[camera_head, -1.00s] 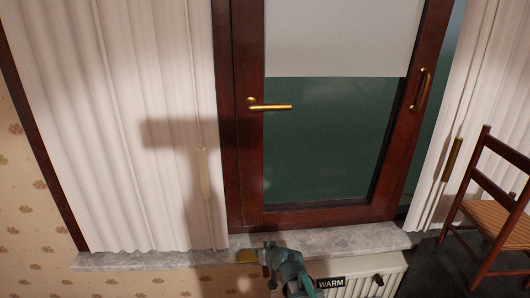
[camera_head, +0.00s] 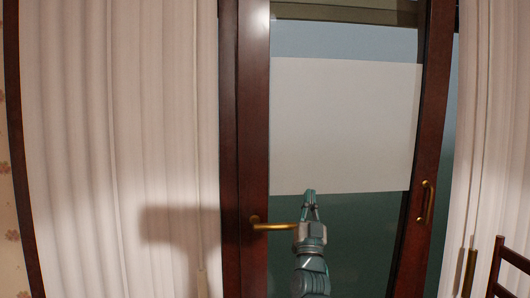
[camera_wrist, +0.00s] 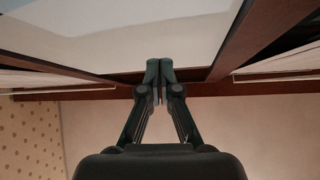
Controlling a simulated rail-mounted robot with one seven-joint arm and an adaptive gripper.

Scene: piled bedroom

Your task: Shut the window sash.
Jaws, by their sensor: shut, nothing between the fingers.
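The window sash (camera_head: 427,150) has a dark reddish-brown wooden frame around glass with a pale white panel (camera_head: 345,120) across it. A brass lever handle (camera_head: 272,226) sits at its left side and a brass pull (camera_head: 428,198) on its right stile. A strip of blue-green shows between the right stile and the right curtain. My gripper (camera_head: 311,198) is raised in front of the glass, right of and above the lever, at the panel's lower edge. Its fingers are together and empty. In the wrist view the shut fingertips (camera_wrist: 159,72) point toward the pane; contact cannot be told.
White curtains hang at the left (camera_head: 110,130) and right (camera_head: 492,130). A brass-coloured tieback or bar (camera_head: 470,272) is at the right curtain, with part of a wooden chair (camera_head: 512,262) at the lower right.

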